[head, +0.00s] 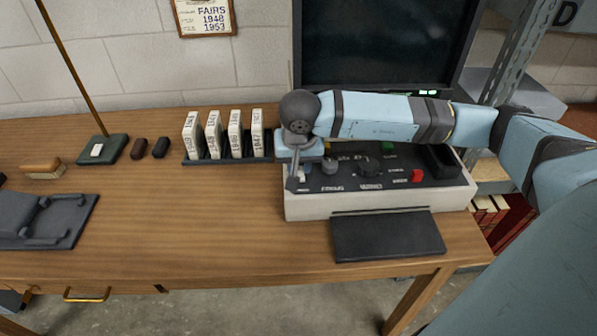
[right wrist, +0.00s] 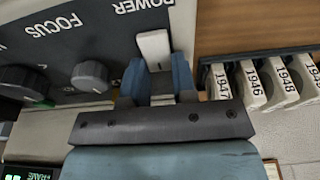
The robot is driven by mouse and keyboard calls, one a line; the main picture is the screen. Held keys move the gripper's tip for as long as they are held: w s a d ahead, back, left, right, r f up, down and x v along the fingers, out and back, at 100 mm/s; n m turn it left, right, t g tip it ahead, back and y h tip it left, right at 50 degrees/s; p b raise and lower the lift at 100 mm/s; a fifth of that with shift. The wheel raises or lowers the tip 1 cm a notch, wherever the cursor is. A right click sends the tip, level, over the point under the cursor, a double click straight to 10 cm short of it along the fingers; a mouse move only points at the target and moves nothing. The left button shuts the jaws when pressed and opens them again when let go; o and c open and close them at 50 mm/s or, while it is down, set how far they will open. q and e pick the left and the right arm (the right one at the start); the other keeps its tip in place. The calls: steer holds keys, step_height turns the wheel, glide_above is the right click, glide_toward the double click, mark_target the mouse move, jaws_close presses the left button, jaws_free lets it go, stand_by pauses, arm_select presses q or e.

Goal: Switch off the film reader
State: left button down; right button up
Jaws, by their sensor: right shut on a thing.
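The film reader (head: 380,202) stands at the right of the wooden table, with a cream body and a dark sloped control panel. It bears knobs, a red button (head: 417,176) and a green button (head: 388,147). The white power switch (right wrist: 153,45) sits below the word POWER in the right wrist view. My right gripper (head: 297,180) points down at the panel's left end. In the right wrist view its blue fingers (right wrist: 157,75) are shut on the power switch, one on each side. The reader's dark screen (head: 380,45) has small green lit marks (head: 428,92) at its lower edge. My left gripper is out of view.
A dark rack (head: 230,160) of white dated boxes stands just left of the reader. A black flat pad (head: 388,237) lies in front of it. A lamp base (head: 103,149), a brush (head: 42,170) and a dark device (head: 45,220) lie farther left. The table's middle is clear.

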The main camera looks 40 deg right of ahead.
steer(key=shift+r+t+h+b, duration=0.1)
steer(key=shift+t+h+b, duration=0.2)
steer(key=shift+t, duration=0.1)
steer(key=o, duration=0.9)
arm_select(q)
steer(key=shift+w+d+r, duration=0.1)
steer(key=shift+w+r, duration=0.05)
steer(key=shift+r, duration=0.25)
arm_select(e)
steer(key=shift+r, duration=0.1)
arm_select(q)
steer(key=shift+p, duration=0.95)
arm_select(e)
steer(key=v, duration=1.3)
steer(key=shift+s+a+r, duration=0.1)
steer(key=shift+s+r, duration=0.15)
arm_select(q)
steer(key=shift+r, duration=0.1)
